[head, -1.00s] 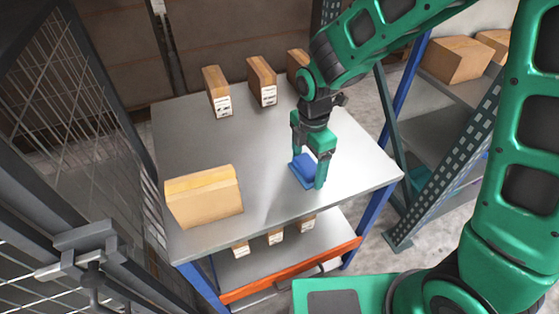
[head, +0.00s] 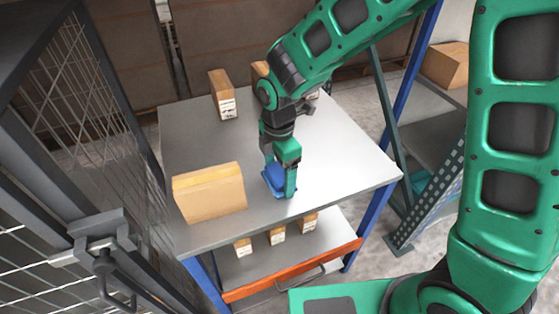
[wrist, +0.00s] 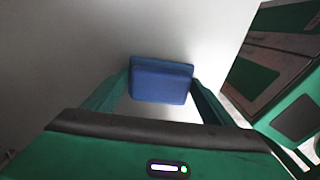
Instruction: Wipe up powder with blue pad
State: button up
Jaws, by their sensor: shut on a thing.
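My gripper (head: 279,178) is shut on the blue pad (head: 272,181), low over the grey tabletop (head: 330,150). The pad seems to rest on the tabletop, though exact contact is hard to tell. In the wrist view the blue pad (wrist: 161,82) sits between the two green fingers of my gripper (wrist: 162,92). I cannot make out any powder on the visible tabletop; my arm and gripper hide part of it.
A large cardboard box (head: 210,193) stands left of the pad. Smaller boxes (head: 223,95) stand along the back edge, and several more (head: 277,236) on the lower shelf. A wire mesh cage (head: 60,150) is at left, a shelf rack (head: 425,125) at right.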

jog(key=shift+s+a, duration=0.1)
jog(key=shift+a, duration=0.15)
notch_tip(320, 180, up, 3)
jog(key=shift+d+r, duration=0.1)
jog(key=shift+r, duration=2.5)
